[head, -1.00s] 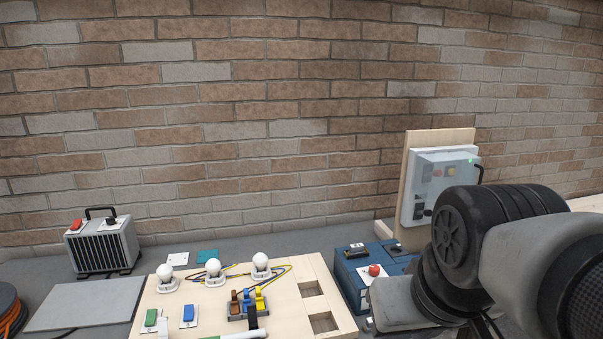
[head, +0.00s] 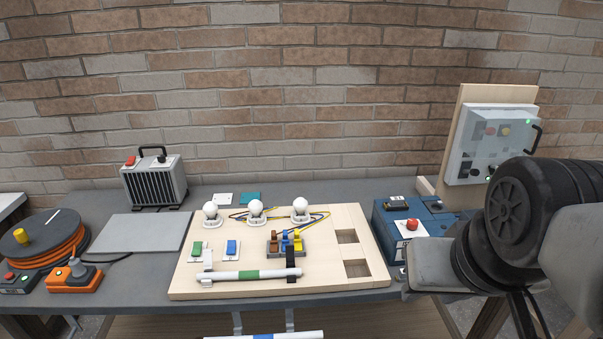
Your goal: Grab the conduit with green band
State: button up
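The conduit with the green band (head: 230,275) is a white tube lying across the front of the wooden board (head: 190,289). A light clip holds it near its left end and a black upright clip (head: 291,262) near its right end. Another white conduit, with a blue band (head: 263,337), shows below the table's front edge, partly cut off by the frame. My arm fills the right side of the head view. My gripper's fingers cannot be made out, so whether they are open or shut is unclear. The arm is apart from the green-banded conduit, to its right.
White bulbs (head: 256,209), switches and coloured levers (head: 286,241) stand behind the conduit. A blue box with a red button (head: 412,225) is right of the board. A cable reel (head: 40,240) and an orange box (head: 75,277) are left. A flat grey panel (head: 140,233) lies between.

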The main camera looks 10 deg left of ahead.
aim_at(235, 275)
jog(key=u, duration=1.05)
jog(key=i+j+z, duration=0.2)
jog(key=j, duration=0.15)
jog(key=k, duration=0.05)
